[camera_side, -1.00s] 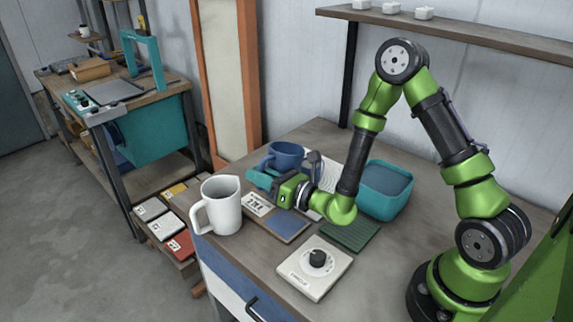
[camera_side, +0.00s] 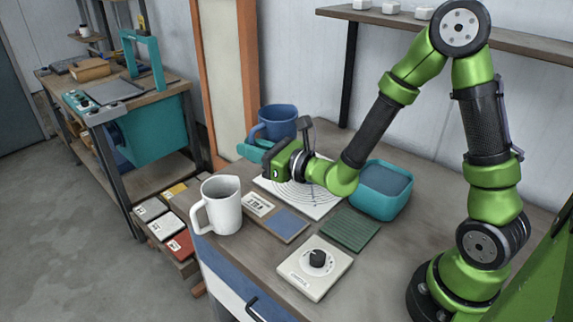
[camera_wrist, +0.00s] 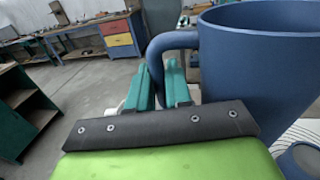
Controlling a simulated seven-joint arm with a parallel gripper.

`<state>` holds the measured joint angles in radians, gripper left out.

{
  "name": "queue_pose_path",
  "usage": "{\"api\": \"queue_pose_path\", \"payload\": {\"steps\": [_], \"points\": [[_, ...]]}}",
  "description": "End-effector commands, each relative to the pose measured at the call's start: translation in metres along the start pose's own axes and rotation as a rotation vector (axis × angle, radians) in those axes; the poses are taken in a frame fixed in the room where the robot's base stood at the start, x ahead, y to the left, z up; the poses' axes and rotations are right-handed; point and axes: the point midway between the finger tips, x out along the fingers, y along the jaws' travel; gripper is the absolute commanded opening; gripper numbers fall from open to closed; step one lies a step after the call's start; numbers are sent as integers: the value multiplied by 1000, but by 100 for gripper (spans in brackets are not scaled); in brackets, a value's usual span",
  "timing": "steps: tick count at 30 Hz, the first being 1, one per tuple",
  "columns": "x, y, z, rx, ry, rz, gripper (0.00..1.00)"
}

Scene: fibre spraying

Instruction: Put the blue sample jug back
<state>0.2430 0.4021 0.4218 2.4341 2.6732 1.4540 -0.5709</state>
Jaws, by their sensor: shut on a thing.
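The blue jug (camera_side: 281,121) is upright and raised above the bench in the side view. In the wrist view the jug (camera_wrist: 265,65) fills the right side, and its handle (camera_wrist: 172,40) runs down between the teal fingers. My gripper (camera_side: 256,150) is shut on the handle; the fingers also show in the wrist view (camera_wrist: 160,85). The grip's lower part is hidden behind the fingers. A white board with concentric rings (camera_side: 310,200) lies flat below and right of the jug.
A white jug (camera_side: 224,208) stands at the bench's front left. A teal tub (camera_side: 381,200), green ribbed pad (camera_side: 348,230), dial box (camera_side: 314,269) and blue-faced panel (camera_side: 284,224) lie on the bench. A shelf (camera_side: 475,34) holds small white blocks behind.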

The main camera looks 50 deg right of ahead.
Motion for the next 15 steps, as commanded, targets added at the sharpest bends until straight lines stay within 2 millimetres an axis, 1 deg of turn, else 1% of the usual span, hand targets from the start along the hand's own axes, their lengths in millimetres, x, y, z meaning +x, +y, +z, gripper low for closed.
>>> {"api": "queue_pose_path", "payload": {"steps": [1, 2, 8, 11, 15], "points": [[0, 0, 7, -2, -6, -1, 0], [0, 0, 9, -1, -6, -2, 0], [0, 21, 2, 4, 0, 21, 0], [-1, 34, -1, 4, 0, 34, 0], [-3, 58, -6, 7, 1, 50, 0]]}}
